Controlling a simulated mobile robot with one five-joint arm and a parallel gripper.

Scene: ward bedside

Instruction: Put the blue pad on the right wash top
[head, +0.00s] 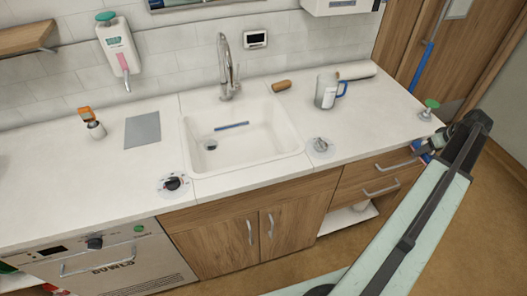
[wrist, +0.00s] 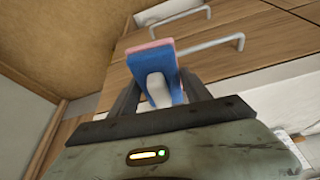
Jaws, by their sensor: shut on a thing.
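My gripper (wrist: 155,90) is shut on the blue pad (wrist: 165,58), a blue block with a pink layer along its far edge. In the wrist view the pad sits between the two dark fingers, with a pale piece in front of it. In the head view only a little blue of the pad (head: 426,156) shows by my gripper, just off the counter's right end, near the drawer fronts. The right wash top (head: 375,110) is the white counter right of the sink.
The sink (head: 240,150) holds a blue strip. Drawer handles (head: 381,190) project below.

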